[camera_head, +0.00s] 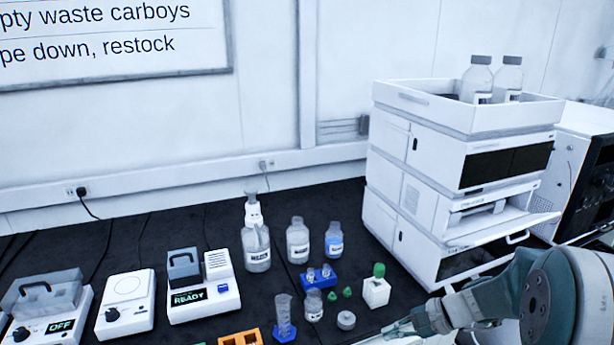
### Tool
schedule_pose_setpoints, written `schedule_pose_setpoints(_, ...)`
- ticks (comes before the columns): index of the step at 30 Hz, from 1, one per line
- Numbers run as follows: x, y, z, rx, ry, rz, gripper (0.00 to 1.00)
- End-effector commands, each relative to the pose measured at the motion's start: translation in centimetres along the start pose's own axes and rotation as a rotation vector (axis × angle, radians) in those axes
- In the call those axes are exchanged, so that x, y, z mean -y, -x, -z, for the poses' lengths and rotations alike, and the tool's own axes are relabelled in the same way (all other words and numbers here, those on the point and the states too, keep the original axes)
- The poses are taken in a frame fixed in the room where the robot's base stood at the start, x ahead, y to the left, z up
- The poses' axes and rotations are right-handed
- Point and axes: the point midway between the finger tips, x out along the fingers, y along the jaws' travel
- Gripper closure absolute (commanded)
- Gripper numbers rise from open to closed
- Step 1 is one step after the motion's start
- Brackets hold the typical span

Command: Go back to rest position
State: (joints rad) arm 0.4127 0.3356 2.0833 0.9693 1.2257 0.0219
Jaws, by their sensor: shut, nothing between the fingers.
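My arm reaches in from the lower right corner. My gripper (388,332) is low at the bottom edge, pointing left over the front of the dark bench (215,238). It is shut and holds nothing; part of it is cut off by the frame edge.
Labelled bottles (298,242), a blue rack (320,277), a blue-based cylinder (284,318) and an orange rack (240,339) stand left of my gripper. A device reading READY (203,286) is further left. Two bottles sit in the stack's top tray (470,117).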

Motion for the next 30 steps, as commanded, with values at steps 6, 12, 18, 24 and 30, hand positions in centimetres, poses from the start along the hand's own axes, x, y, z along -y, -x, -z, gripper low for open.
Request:
schedule_pose_setpoints(6,-0.9,1.1,-6.2,-0.118,0.248,-0.188,1.00)
schedule_pose_setpoints(12,-2.5,2.6,-10.6,-0.242,0.472,-0.337,1.00)
schedule_pose_setpoints(18,-4.3,4.4,-14.1,-0.380,0.700,-0.465,1.00)
schedule_pose_setpoints(24,-6.0,6.4,-16.9,-0.535,0.927,-0.570,1.00)
schedule_pose_setpoints(30,-7.3,8.2,-18.6,-0.673,1.111,-0.642,1.00)
